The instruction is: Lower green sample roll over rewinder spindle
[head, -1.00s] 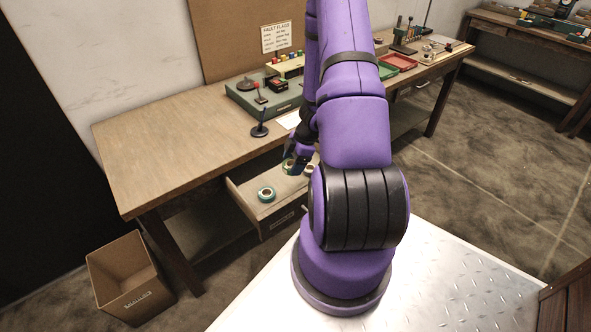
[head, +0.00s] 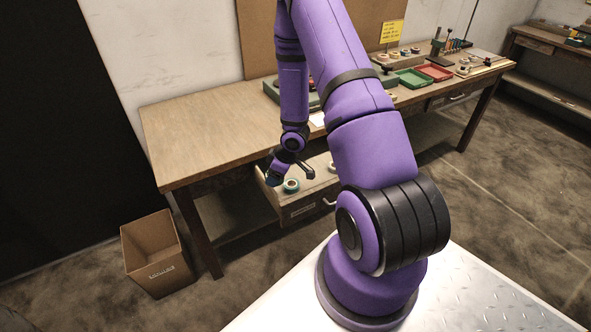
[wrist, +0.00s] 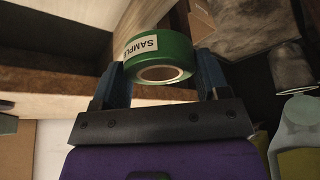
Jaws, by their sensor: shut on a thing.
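The green sample roll (wrist: 160,55), with a white label reading SAMPLE and a pale core, is held between the two blue fingers of my gripper (wrist: 162,80) in the wrist view. In the head view my gripper (head: 273,176) points down in front of the table's front edge, by the open drawer. The held roll is hard to make out there. The rewinder spindle cannot be made out; my arm covers much of the green-based equipment (head: 271,88) on the table.
The open drawer (head: 300,208) holds a green-rimmed roll (head: 291,186) and another roll at its right. A cardboard box (head: 157,255) stands on the floor at left. The wooden table (head: 190,125) has a clear left part. Green (head: 411,78) and red (head: 436,72) trays lie farther right.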

